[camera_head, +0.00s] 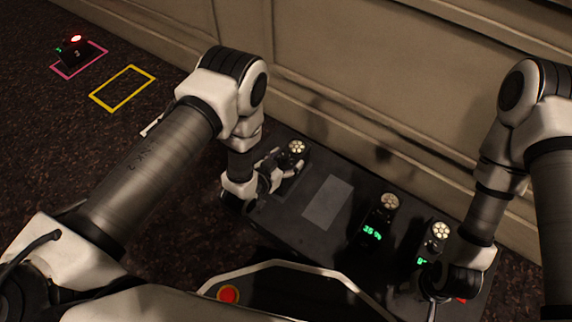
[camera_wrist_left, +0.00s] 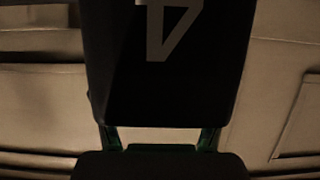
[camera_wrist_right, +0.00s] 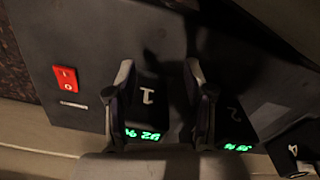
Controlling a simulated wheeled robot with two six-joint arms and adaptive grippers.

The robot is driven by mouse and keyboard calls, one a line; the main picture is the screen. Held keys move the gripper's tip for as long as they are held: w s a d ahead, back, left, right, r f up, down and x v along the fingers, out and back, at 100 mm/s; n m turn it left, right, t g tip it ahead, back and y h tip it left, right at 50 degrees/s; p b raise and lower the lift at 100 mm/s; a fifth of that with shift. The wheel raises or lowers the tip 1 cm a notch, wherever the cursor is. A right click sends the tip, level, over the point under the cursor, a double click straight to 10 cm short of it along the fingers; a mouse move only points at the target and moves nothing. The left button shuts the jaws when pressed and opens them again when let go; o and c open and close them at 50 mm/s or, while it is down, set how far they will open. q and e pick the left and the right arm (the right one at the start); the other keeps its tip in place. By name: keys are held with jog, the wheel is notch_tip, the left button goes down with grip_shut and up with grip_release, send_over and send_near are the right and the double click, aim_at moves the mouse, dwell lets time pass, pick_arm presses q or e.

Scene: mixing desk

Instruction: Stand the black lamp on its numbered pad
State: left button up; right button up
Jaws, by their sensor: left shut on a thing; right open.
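My left gripper (camera_head: 278,176) is shut on a black lamp (camera_head: 296,148) with a pale round lit head, at the desk's left end. Its dark body, marked with a 4, fills the middle of the left wrist view (camera_wrist_left: 165,85); it also shows at the right wrist view's right edge (camera_wrist_right: 297,152). I cannot tell whether it touches the desk. A plain grey pad (camera_head: 328,203) is bare on the desk; no number is readable on it. My right gripper (camera_wrist_right: 160,95) is open, its fingers either side of a black lamp marked 1 (camera_wrist_right: 148,98).
A second black lamp, marked 2 (camera_head: 388,205), stands between the grey pad and lamp 1 (camera_head: 440,232). A red switch (camera_wrist_right: 65,78) lies near the desk's right end. On the floor, a red-lit device (camera_head: 76,50) sits in a pink outline; the yellow outline (camera_head: 122,88) is empty.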

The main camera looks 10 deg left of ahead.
pick_arm(q)
jog(key=shift+f, duration=0.2)
pick_arm(e)
jog(key=shift+f, duration=0.2)
pick_arm(q)
jog(key=shift+f, duration=0.1)
pick_arm(e)
jog(key=shift+f, duration=0.1)
pick_arm(q)
jog(key=o, duration=1.8)
jog(key=shift+s+a+r+p, duration=0.1)
jog(key=shift+s+r+p, duration=0.1)
jog(key=shift+p, duration=0.1)
pick_arm(e)
jog(key=shift+r, duration=0.25)
pick_arm(q)
jog(key=p+v, duration=0.5)
jog(key=v, duration=0.6)
jog(key=shift+s+a, duration=0.1)
jog(key=shift+s, duration=0.15)
pick_arm(e)
notch_tip(320, 180, up, 5)
jog(key=shift+s+r, duration=0.1)
